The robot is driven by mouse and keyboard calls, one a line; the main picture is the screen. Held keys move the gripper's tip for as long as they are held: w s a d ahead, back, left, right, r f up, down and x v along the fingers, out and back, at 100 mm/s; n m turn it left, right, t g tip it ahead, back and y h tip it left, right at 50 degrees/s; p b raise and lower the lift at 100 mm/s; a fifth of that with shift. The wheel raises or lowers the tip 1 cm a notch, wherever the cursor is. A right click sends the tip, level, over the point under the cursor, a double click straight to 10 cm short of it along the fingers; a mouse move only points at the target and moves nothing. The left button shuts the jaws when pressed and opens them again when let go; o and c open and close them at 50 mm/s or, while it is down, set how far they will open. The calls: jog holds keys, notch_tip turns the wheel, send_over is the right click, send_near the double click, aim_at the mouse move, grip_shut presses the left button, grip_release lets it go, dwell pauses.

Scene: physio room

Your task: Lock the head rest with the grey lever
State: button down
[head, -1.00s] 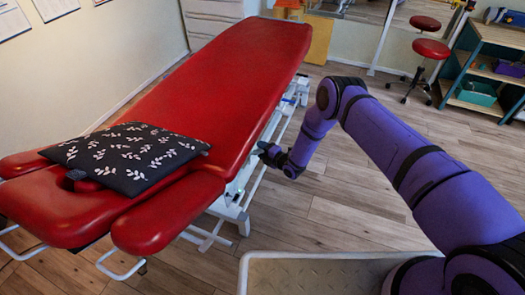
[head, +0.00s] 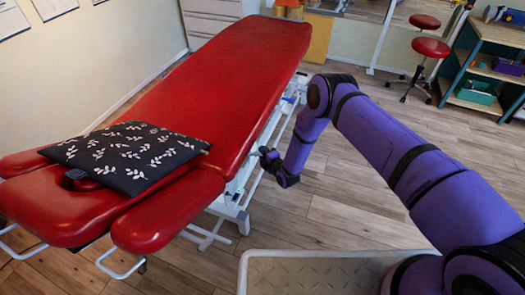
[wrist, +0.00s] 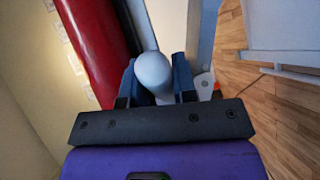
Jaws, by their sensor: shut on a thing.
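The red treatment table (head: 235,85) runs from the front left to the back. Its head rest (head: 70,215) is at the near end, flanked by padded arm supports, and looks roughly level with the table. My gripper (head: 266,157) is low beside the table's right side, by the white frame. In the wrist view my gripper (wrist: 155,84) has its two dark blue fingers on either side of a pale grey, round-ended lever (wrist: 152,66), shut on it. The lever's lower part is hidden by the gripper body, and my gripper hides it in the head view.
A black cushion with white leaves (head: 125,155) lies across the head rest end. The white table frame (head: 230,207) stands close to my gripper. A red stool (head: 430,48) and a shelf (head: 478,85) are at the back right. The wooden floor between is clear.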

jog(key=shift+s+a+m+t+h, duration=0.1)
jog(key=shift+s+m+t+h, duration=0.35)
jog(key=shift+s+m+h, duration=0.7)
jog(key=shift+s+m+t+h, duration=0.55)
jog(key=shift+m+h, duration=0.45)
jog(key=shift+h, duration=0.6)
jog(key=shift+s+a+m+t+h, duration=0.1)
jog(key=shift+s+m+t+h, duration=0.3)
jog(key=shift+s+m+h, duration=0.8)
jog(key=shift+w+h, duration=0.25)
jog(key=c, duration=0.9)
grip_release()
jog(key=s+r, duration=0.2)
jog(key=s, duration=0.8)
jog(key=shift+s+d, duration=0.2)
jog(key=shift+s, duration=0.1)
